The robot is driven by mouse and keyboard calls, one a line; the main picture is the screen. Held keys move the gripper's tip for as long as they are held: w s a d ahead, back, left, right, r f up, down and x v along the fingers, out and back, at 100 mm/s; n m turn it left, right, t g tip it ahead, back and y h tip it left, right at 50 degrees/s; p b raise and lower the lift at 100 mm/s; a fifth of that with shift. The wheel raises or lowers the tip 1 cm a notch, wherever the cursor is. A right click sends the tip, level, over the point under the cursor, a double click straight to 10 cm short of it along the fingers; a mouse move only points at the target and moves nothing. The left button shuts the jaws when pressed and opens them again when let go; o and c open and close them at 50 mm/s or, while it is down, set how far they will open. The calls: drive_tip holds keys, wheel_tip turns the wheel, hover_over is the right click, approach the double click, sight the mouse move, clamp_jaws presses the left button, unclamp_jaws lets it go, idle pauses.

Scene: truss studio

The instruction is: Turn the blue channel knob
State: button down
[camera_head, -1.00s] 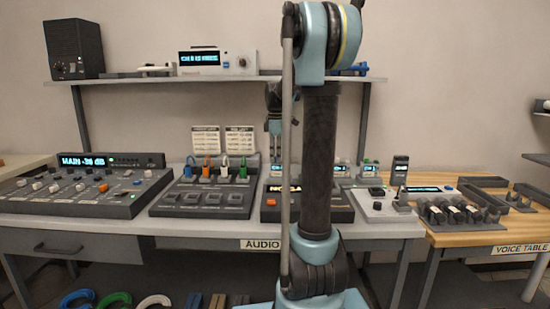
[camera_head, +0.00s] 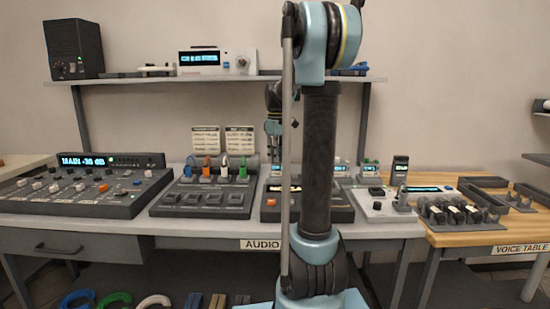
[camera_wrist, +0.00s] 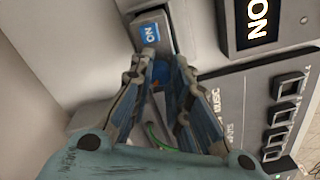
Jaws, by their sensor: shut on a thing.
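The blue channel knob (camera_wrist: 161,73) shows as a small blue patch between my fingertips in the wrist view. My gripper (camera_wrist: 163,64) is shut on it, and the fingers hide most of it. In the head view my gripper (camera_head: 273,135) points down above the back of the audio table, beside a small channel box (camera_head: 277,171) with a lit display. My arm hides part of that area.
In the head view, a patch panel (camera_head: 205,197) with coloured plugs stands left of my gripper. A shelf (camera_head: 130,81) runs above.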

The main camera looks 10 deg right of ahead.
idle(0.3)
drive_tip(key=c, duration=1.5)
unclamp_jaws()
drive_tip(key=shift+o, duration=0.2)
wheel_tip(320, 180, up, 12)
drive_tip(key=shift+w, duration=0.1)
